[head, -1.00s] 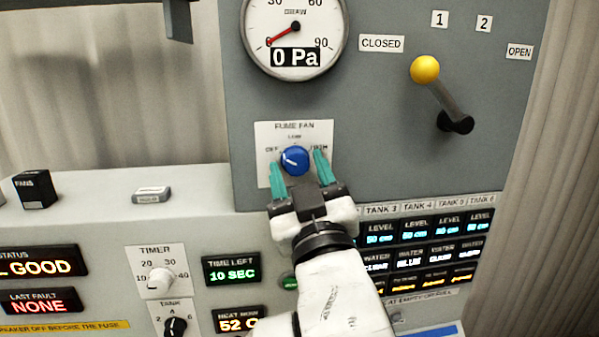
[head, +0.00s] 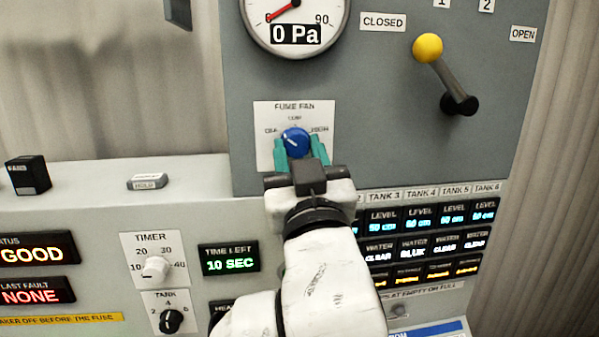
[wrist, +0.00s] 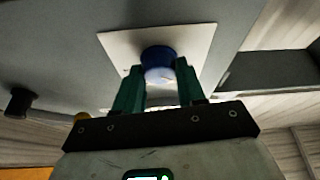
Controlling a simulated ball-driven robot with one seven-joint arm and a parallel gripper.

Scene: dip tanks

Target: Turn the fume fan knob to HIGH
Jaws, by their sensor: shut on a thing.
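The blue fume fan knob (head: 295,141) sits on a white label plate (head: 263,120) marked FUME FAN, with OFF at left, LOW at top and HIGH at right. Its white pointer line points to the upper left, toward OFF. My gripper (head: 300,152) is shut on the knob, with a teal finger on its left and right sides. In the wrist view the knob (wrist: 158,62) shows between the two fingertips (wrist: 156,78), against the white plate.
A draw gauge (head: 295,20) above reads 0 Pa. A yellow-tipped lever (head: 428,48) stands to the right, toward CLOSED. Below are a timer knob (head: 154,269), a tank knob (head: 171,321) and tank displays (head: 425,235).

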